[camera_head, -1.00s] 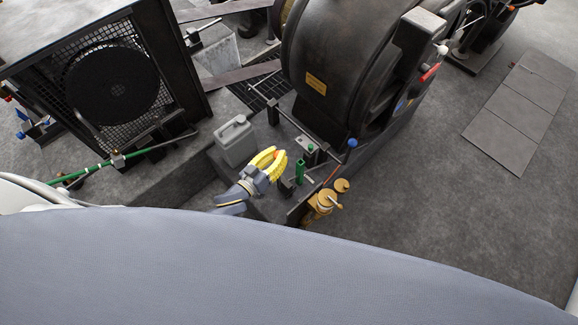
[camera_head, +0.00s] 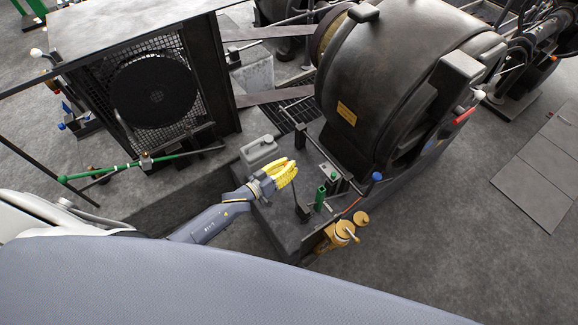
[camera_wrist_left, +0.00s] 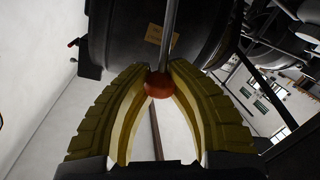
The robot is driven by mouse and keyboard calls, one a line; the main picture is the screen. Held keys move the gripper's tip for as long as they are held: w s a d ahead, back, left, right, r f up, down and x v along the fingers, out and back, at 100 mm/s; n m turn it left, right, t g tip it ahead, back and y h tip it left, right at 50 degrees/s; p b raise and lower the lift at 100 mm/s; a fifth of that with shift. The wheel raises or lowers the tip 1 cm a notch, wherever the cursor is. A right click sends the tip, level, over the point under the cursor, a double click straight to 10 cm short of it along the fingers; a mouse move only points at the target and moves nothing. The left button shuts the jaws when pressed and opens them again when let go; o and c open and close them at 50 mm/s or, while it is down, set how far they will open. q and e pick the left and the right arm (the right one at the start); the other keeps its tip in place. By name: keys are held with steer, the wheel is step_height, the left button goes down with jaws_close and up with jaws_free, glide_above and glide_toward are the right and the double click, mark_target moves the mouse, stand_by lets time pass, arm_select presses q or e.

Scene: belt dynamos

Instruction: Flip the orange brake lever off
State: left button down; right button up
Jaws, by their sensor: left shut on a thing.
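The orange brake lever shows its orange-red ball knob (camera_wrist_left: 158,85) and a thin grey rod in the left wrist view. My left gripper (camera_wrist_left: 160,75) has its yellow ribbed fingers closed around this knob. In the head view, my left gripper (camera_head: 289,168) is above the dark machine base, left of a green post (camera_head: 320,198). A small bit of orange shows at its fingertips. The lever's dark lower part (camera_head: 302,210) stands just right of the gripper; the fingers hide most of the knob. My right gripper is out of view.
A large dark wheel housing (camera_head: 370,85) rises behind. A blue-tipped lever (camera_head: 376,177) and brass cups (camera_head: 345,232) are to the right. A fan cage (camera_head: 155,90) stands left.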

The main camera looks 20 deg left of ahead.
arm_select(q)
steer(key=c, duration=1.5)
jaws_free()
steer(key=shift+w+a, duration=0.2)
steer(key=shift+a, duration=0.2)
steer(key=o, duration=0.4)
steer(key=shift+s+d, duration=0.1)
steer(key=shift+o, duration=0.2)
steer(key=shift+d, duration=0.1)
steer(key=v, duration=1.2)
